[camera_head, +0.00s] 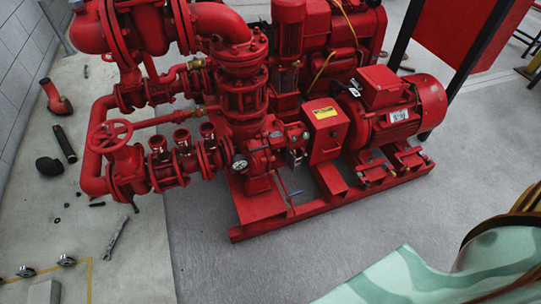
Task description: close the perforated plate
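I cannot make out a clearly perforated plate in this view. The red pumpset (245,120) stands on a red base frame (275,222). A red box-shaped cover (325,137) with a yellow label (324,113) sits between the pump and the red finned motor (402,108). Holes in the cover are too small to tell, and I cannot tell whether it is open or shut. Neither of my grippers is in view.
A red handwheel (111,136) and a pressure gauge (240,165) are on the pumpset. Loose parts and a wrench (117,238) lie on the floor at left. A mint-green patterned shape (425,280) fills the lower right. The grey floor in front is clear.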

